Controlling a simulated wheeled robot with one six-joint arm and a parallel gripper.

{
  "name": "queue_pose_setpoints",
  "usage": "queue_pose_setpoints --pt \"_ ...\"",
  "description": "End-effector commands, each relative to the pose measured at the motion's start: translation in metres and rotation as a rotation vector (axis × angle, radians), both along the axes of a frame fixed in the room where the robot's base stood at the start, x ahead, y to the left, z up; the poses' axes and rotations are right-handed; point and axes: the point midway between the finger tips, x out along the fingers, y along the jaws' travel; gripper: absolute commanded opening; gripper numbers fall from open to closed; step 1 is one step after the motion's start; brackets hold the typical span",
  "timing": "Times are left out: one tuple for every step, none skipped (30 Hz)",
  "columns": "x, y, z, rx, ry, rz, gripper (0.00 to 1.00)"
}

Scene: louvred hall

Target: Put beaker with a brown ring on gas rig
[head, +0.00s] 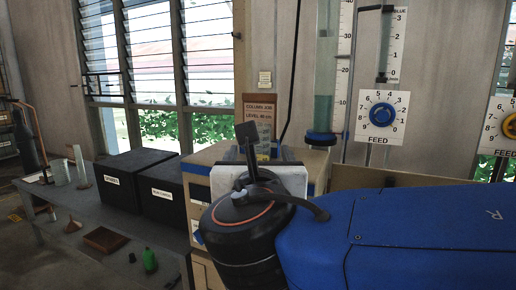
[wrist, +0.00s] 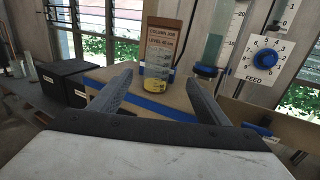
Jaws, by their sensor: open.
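My gripper (wrist: 161,78) is open and empty, its two dark fingers spread over a wooden top with a blue strip in the wrist view. A small upright vessel (wrist: 156,74), yellow in its lower part, stands between and beyond the fingertips, apart from them. A brown ring on it cannot be made out. In the head view my gripper (head: 250,142) hides that spot. A tall tube with a scale and blue collar (head: 322,110) stands behind, beside a panel with a blue FEED dial (head: 382,115). Which part is the gas rig I cannot tell.
A brown COLUMN JOB card (head: 259,112) stands behind the gripper. Two black labelled boxes (head: 128,176) stand on the grey bench (head: 95,244) at left, with pale glass-like pieces (head: 60,172), a brown tray (head: 106,240) and a green bottle (head: 150,260).

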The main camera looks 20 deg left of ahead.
Motion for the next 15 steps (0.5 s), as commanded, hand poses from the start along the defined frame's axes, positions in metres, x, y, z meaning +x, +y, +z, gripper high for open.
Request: queue_pose_setpoints --pt "0.007 0.002 0.000 -0.001 0.001 -0.002 0.70" --pt "0.011 0.003 0.000 0.000 0.001 -0.003 0.70" --pt "0.016 0.004 0.000 -0.001 0.001 -0.003 0.70" --pt "0.020 0.006 0.000 -0.001 0.001 -0.002 0.70" --pt "0.024 0.007 0.000 -0.001 0.000 -0.003 0.70" --pt "0.029 0.009 0.000 -0.002 -0.001 -0.003 0.70" --pt "0.033 0.010 -0.001 -0.002 0.000 -0.003 0.70" --pt "0.037 0.012 -0.001 -0.001 0.001 -0.002 0.70" --pt "0.042 0.013 -0.001 -0.001 0.001 -0.004 0.70" --pt "0.046 0.014 -0.001 0.000 0.001 -0.003 0.70" --pt "0.050 0.016 0.000 0.000 0.001 -0.003 0.70" --pt "0.056 0.017 0.000 0.000 0.001 -0.003 0.70" --pt "0.060 0.019 -0.001 -0.001 0.001 -0.003 0.70" --pt "0.064 0.020 -0.001 -0.001 0.001 -0.002 0.70" --pt "0.069 0.022 -0.001 -0.002 0.000 -0.002 0.70"
